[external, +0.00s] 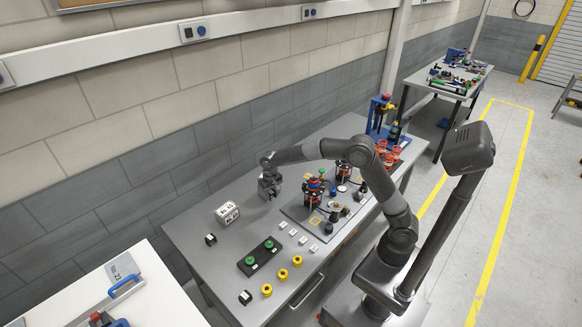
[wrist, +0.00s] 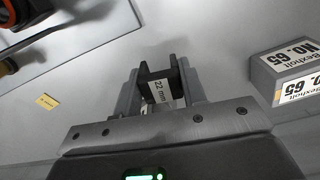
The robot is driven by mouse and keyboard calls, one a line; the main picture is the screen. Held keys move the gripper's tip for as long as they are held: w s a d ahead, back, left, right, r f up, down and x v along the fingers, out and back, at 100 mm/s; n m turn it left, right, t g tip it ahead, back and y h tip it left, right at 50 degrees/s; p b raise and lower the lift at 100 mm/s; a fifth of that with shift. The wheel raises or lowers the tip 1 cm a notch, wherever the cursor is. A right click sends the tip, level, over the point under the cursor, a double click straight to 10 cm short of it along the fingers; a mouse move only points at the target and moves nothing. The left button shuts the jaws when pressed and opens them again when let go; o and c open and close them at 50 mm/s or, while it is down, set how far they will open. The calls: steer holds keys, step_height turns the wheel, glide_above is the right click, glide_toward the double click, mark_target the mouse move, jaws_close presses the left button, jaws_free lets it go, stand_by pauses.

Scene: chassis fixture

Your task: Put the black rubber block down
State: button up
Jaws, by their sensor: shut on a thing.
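My gripper (external: 269,192) hangs pointing down near the back edge of the grey table (external: 190,227). In the wrist view my gripper (wrist: 160,92) is shut on a black block (wrist: 162,72) with a white label reading "22 mm". The block sits between the two grey fingers, and its lower part is hidden by the gripper body. The block cannot be made out in the external view. I cannot tell whether it touches the table top or is just above it.
A white-labelled box (external: 227,213) stands left of my gripper and shows at right in the wrist view (wrist: 288,72). The chassis plate (external: 310,226) with its upright parts is to the right.

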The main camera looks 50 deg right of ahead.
steer(key=d+r, duration=0.3)
steer(key=d, duration=0.3)
steer(key=m, duration=0.2)
glide_toward(303, 182)
steer(key=s+a+f, duration=0.1)
steer(key=s, duration=0.1)
steer(key=s+a+f, duration=0.1)
steer(key=a+f, duration=0.1)
steer(key=shift+s+a+f, duration=0.1)
steer(key=shift+s+a, duration=0.05)
steer(key=shift+s, duration=0.2)
step_height(303, 182, up, 6)
steer(key=w+n, duration=0.1)
steer(key=n, duration=0.2)
step_height(303, 182, down, 9)
steer(key=shift+f, duration=0.1)
